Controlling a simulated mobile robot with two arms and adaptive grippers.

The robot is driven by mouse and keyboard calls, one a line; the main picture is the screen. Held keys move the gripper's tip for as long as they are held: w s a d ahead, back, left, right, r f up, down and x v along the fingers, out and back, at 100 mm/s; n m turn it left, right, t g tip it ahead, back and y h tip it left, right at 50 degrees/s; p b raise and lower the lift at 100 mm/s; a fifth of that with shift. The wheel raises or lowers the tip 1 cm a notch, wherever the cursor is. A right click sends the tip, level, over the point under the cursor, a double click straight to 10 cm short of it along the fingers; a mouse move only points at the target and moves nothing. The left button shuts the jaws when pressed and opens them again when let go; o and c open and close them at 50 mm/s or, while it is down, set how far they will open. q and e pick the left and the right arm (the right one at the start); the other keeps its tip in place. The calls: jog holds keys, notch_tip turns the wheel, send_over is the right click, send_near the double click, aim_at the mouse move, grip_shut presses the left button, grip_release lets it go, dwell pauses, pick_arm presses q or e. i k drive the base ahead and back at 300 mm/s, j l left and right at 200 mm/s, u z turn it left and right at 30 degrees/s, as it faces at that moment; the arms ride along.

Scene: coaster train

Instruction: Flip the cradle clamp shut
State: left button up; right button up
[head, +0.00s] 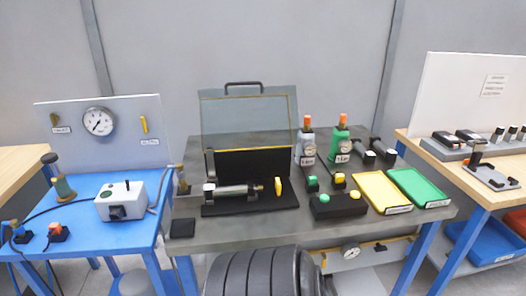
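A black cradle fixture (250,207) sits on the grey middle table, in front of an open case-like box with a raised clear lid. A silver and dark cylinder (234,190) lies horizontally along the fixture, with a light block at its left end. A small yellow lever (278,186) stands roughly upright at the fixture's right end; it looks like the clamp's handle, but whether the clamp grips the cylinder is too small to tell. Neither of my grippers shows in the head view.
The clear lid (248,116) stands up behind the fixture. A black button box (338,205) is to its right, then a yellow tray (382,192) and a green tray (418,187). A black pad (182,228) lies front left. A blue table (85,250) stands left.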

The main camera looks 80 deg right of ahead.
aim_at(209, 150)
jog(key=z, duration=2.05)
